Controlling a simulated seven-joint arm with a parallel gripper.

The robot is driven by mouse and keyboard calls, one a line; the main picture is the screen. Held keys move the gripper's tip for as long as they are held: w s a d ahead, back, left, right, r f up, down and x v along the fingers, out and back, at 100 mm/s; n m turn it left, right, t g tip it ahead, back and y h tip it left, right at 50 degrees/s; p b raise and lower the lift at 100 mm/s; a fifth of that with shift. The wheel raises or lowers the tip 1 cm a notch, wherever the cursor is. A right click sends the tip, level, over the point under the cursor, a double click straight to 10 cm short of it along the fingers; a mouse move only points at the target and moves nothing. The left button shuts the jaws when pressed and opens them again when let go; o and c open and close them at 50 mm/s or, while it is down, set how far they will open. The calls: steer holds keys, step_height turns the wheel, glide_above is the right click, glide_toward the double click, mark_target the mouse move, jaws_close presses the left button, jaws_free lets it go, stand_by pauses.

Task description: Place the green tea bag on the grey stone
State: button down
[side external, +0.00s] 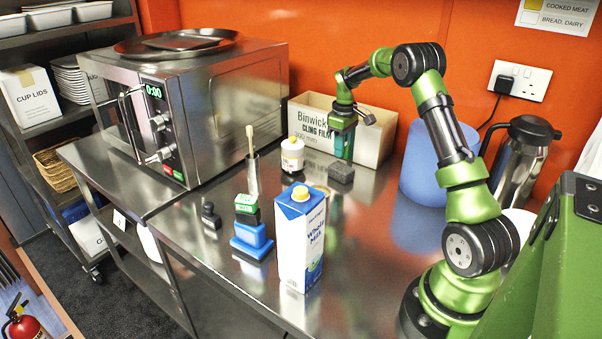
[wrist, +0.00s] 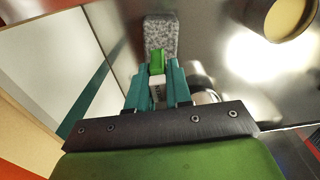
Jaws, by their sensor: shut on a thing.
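The grey stone (side external: 341,173) is a small rough block lying on the steel counter in front of the cling film box. In the wrist view the stone (wrist: 161,32) lies just beyond my fingertips. My gripper (side external: 344,156) points down close over the stone. Its teal fingers (wrist: 157,72) are shut on a small green and white thing, which looks like the green tea bag (wrist: 157,60). The bag's green end shows between the fingertips, and the fingers hide its sides. In the side view I cannot make the bag out, nor tell whether it touches the stone.
A cling film box (side external: 318,116) stands behind the stone. A milk carton (side external: 301,240) and a blue object with a green-topped block (side external: 247,208) stand nearer the front.

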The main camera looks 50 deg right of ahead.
steer(key=shift+s+f, duration=0.1)
steer(key=shift+f, duration=1.55)
steer(key=c, duration=1)
jaws_free()
steer(key=shift+f, duration=0.15)
steer(key=shift+c, duration=0.2)
